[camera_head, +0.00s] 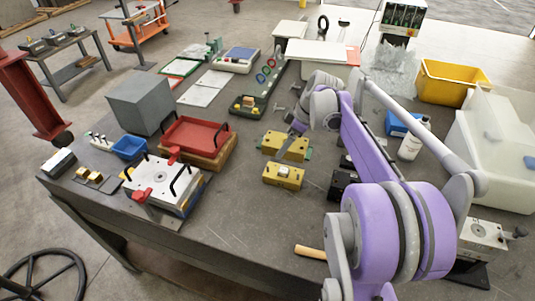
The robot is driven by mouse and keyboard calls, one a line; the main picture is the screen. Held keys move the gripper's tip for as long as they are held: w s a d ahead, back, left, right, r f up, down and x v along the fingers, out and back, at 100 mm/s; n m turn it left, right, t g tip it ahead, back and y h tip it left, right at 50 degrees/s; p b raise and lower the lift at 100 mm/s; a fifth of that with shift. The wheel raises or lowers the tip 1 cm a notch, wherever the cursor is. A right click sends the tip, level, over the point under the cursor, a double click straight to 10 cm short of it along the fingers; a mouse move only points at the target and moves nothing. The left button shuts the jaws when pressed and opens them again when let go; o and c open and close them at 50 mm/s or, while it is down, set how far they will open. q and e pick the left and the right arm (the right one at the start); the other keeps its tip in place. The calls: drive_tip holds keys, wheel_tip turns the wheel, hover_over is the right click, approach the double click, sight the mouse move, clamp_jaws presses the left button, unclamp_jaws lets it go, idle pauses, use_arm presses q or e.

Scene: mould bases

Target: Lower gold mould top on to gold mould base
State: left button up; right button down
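Two gold mould blocks lie near the middle of the dark table. The rear gold block (271,143) has green parts at its edges. The front gold block (284,176) has a pale insert in its upper face. I cannot tell for sure which is the mould top and which the base. My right gripper (295,130), on the purple arm from the lower right, points down at the rear block and partly covers it. Its fingers are too small and hidden to tell whether they are shut or touching the block. My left gripper is out of view.
A red tray (195,137), a white mould plate with red clamps (160,183), a grey box (141,102) and a blue bin (129,147) stand left. A dark block (343,184) and a wooden handle (310,252) lie near my arm. The front middle tabletop is mostly clear.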

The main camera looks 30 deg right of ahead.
sight(299, 145)
drive_tip(key=shift+f+b, duration=0.3)
drive_tip(key=shift+f, duration=0.25)
drive_tip(key=shift+f+b, duration=1)
drive_tip(key=shift+f, duration=1.15)
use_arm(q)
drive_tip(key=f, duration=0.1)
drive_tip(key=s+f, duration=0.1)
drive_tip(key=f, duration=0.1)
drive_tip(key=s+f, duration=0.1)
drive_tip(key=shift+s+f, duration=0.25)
use_arm(e)
drive_tip(key=shift+f, duration=0.3)
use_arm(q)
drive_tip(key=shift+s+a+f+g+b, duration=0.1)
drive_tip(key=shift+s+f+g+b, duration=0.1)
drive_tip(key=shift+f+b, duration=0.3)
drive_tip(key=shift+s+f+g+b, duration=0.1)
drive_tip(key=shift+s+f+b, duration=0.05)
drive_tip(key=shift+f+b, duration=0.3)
use_arm(e)
drive_tip(key=shift+f, duration=1.6)
unclamp_jaws()
drive_tip(key=v, duration=1.1)
drive_tip(key=shift+p, duration=0.35)
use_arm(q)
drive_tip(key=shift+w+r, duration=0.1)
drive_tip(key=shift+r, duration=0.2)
